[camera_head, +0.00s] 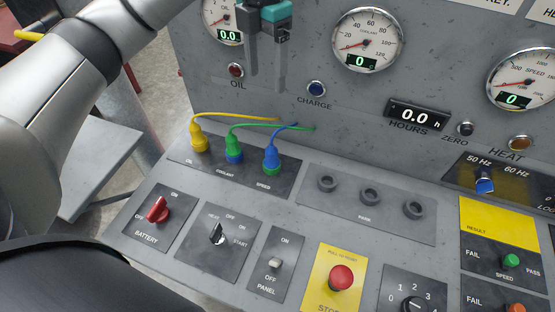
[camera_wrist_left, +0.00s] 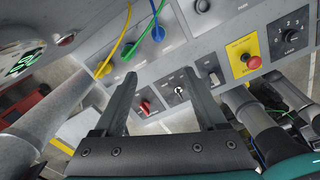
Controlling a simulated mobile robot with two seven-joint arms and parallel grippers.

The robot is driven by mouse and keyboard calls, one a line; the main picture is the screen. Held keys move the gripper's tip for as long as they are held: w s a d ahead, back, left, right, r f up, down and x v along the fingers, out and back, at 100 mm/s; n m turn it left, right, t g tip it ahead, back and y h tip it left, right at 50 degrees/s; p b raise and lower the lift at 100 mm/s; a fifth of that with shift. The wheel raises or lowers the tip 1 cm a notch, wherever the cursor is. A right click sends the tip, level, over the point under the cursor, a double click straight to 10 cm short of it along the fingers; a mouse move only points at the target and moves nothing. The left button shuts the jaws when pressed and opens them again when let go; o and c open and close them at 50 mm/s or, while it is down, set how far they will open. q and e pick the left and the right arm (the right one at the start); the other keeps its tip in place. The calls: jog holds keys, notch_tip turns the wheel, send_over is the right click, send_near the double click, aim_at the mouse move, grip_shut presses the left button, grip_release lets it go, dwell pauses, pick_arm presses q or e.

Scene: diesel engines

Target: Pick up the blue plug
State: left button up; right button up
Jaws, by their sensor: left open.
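A yellow plug (camera_head: 198,136) sits in the OIL socket at the far left. My left gripper (camera_head: 266,80) is open and empty, above the blue plug in the picture and in front of the upright panel. Its two fingers are spread apart in the left wrist view (camera_wrist_left: 160,78). My right gripper is not visible.
A red battery switch (camera_head: 158,210), a key switch (camera_head: 217,234) and a red stop button (camera_head: 341,278) stick up from the sloping panel. Gauges (camera_head: 367,40) line the upright panel behind.

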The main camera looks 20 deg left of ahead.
pick_arm(q)
jog(key=b, duration=0.8)
send_over(271, 148)
notch_tip(271, 148, down, 9)
notch_tip(271, 148, down, 10)
jog(key=shift+s+r+b, duration=0.1)
jog(key=shift+s+b, duration=0.05)
jog(key=shift+b, duration=0.45)
jog(key=shift+f, duration=3.25)
grip_shut()
